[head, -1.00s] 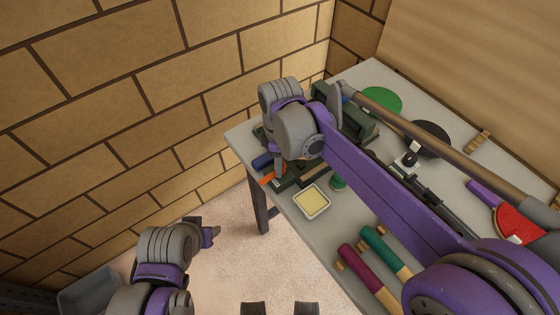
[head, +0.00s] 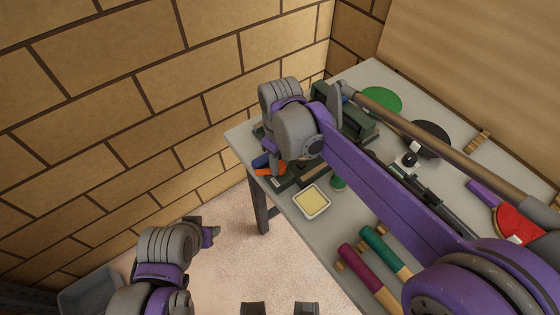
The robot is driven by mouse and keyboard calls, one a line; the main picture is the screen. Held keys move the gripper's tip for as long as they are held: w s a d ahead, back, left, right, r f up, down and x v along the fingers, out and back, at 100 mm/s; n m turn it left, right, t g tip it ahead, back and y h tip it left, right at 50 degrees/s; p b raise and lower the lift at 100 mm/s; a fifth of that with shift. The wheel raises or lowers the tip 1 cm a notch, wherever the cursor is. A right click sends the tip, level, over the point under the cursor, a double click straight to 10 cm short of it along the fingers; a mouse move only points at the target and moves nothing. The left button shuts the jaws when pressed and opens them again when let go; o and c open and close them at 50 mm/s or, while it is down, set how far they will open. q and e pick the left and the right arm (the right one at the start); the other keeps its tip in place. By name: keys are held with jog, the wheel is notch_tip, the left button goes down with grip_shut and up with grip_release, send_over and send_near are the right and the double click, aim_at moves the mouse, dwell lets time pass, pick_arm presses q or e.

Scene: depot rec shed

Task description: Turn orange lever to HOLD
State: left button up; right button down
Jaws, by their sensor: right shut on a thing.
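The orange lever (head: 265,172) shows as a short bright piece at the left edge of the table, beside a blue part (head: 262,160) on a dark green base. It lies nearly level in the picture. My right gripper (head: 276,168) reaches down from above and is shut on the lever; my own wrist hides part of the lever and its mount. No HOLD mark can be read. My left gripper (head: 211,232) is off the table at lower left, away from the lever, and its jaws are too unclear to judge.
A tray with a pale yellow inside (head: 312,201) stands close to the lever at the table's front edge. Green (head: 380,247) and maroon (head: 358,262) rollers, a green disc (head: 381,101) and a red paddle (head: 516,226) lie further right. A brick wall rises at left.

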aim_at(280, 165)
jog(key=m, duration=0.6)
jog(key=shift+m, duration=0.3)
jog(key=m, duration=0.5)
dwell(0.4)
jog(key=c, duration=0.5)
grip_release()
notch_tip(280, 165, up, 11)
jog(key=shift+p, duration=0.45)
jog(key=shift+f, duration=0.15)
